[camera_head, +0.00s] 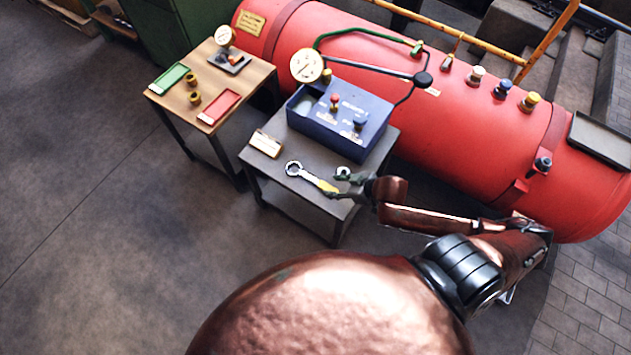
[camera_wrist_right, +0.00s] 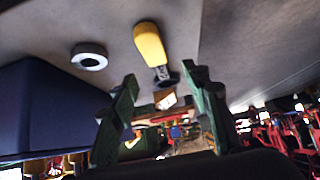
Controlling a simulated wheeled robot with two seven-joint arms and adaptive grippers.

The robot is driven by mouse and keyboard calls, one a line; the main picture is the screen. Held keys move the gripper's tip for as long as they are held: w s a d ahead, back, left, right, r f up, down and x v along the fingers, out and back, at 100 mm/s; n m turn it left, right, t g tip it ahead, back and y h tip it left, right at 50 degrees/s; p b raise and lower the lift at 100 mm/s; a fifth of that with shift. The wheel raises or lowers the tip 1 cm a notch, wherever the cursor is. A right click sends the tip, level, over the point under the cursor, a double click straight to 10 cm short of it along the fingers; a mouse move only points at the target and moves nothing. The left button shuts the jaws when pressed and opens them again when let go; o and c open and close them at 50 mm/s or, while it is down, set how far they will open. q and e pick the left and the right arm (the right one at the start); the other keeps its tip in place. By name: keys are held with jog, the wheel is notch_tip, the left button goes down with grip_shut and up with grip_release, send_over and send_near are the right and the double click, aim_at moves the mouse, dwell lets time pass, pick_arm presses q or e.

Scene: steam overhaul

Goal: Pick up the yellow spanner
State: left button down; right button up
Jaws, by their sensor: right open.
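The yellow spanner (camera_head: 325,186) lies on the dark table top near its front edge, its silver ring end pointing left. In the right wrist view its yellow handle (camera_wrist_right: 150,45) shows beyond the fingertips, with a dark end near the gap between them. My right gripper (camera_head: 341,186) is at the right end of the spanner. In the right wrist view the green fingers of this gripper (camera_wrist_right: 160,78) are apart, with nothing gripped. Whether they touch the spanner I cannot tell. My left gripper is not in view.
A silver ring (camera_head: 343,172) lies close beside the gripper. A blue box (camera_head: 340,115) with knobs fills the back of the table (camera_head: 300,190). A small label block (camera_head: 266,143) is at left. The red boiler (camera_head: 400,75) stands behind. A wooden-topped table (camera_head: 180,98) holds trays.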

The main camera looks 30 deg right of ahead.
aim_at(319, 182)
jog(key=b+x, duration=0.3)
jog(key=x, duration=0.4)
jog(key=shift+w+d, duration=0.15)
jog(key=shift+w, duration=0.15)
jog(key=shift+w+f, duration=0.1)
jog(key=shift+w, duration=0.05)
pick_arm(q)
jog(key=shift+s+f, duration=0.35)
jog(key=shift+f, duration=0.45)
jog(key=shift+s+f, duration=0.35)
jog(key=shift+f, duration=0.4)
pick_arm(e)
grip_shut()
